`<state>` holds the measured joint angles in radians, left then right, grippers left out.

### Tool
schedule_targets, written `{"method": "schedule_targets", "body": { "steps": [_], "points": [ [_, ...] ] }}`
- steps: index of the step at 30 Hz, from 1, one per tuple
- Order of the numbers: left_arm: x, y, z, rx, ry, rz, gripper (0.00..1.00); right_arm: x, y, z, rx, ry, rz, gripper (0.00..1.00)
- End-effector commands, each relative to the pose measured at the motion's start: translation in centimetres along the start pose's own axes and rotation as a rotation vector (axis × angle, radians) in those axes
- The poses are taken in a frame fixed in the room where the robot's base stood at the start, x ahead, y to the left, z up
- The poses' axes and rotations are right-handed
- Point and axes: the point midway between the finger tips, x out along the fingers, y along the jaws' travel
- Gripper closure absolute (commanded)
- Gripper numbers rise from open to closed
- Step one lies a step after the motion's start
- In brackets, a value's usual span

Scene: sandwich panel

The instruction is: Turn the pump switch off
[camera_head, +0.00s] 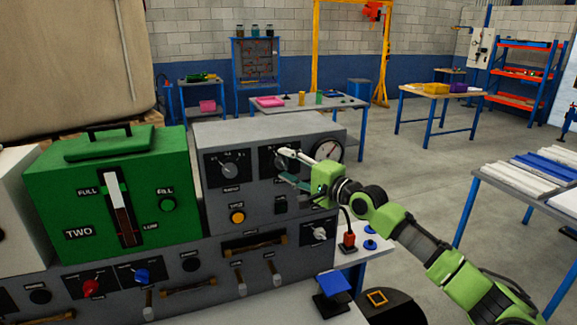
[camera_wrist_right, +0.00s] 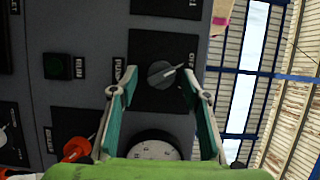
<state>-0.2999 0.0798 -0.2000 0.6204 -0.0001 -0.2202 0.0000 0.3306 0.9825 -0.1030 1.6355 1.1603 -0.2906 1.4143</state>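The pump switch is a grey round knob (camera_wrist_right: 160,75) with a pale pointer on a black plate in the right wrist view. Its pointer aims right and slightly up in that view; a small white label that seems to read OFF is above the pointer tip. In the head view the switch (camera_head: 281,159) is partly hidden by my right gripper. My right gripper (camera_head: 289,168) is open in front of the panel. In the right wrist view its two fingers (camera_wrist_right: 160,84) stand on either side of the knob, seemingly apart from it. My left gripper is not in view.
A round gauge (camera_head: 329,150) sits right of the switch. Another knob (camera_head: 230,170) is to its left, and a dark button (camera_head: 280,207) is below. A red-capped part (camera_head: 348,240) stands below my right wrist. A green tank box (camera_head: 70,195) stands at the left.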

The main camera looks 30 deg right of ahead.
Motion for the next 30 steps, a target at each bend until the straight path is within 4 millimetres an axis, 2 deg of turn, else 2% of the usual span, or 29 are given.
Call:
{"method": "schedule_targets", "body": {
  "steps": [13,30],
  "points": [
    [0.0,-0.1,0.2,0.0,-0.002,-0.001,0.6,-0.6,0.1,0.0,0.002,0.0,0.0,0.57],
    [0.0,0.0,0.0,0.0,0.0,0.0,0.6,-7.5,0.2,0.0,0.002,0.0,0.003,0.57]
  ]
}}
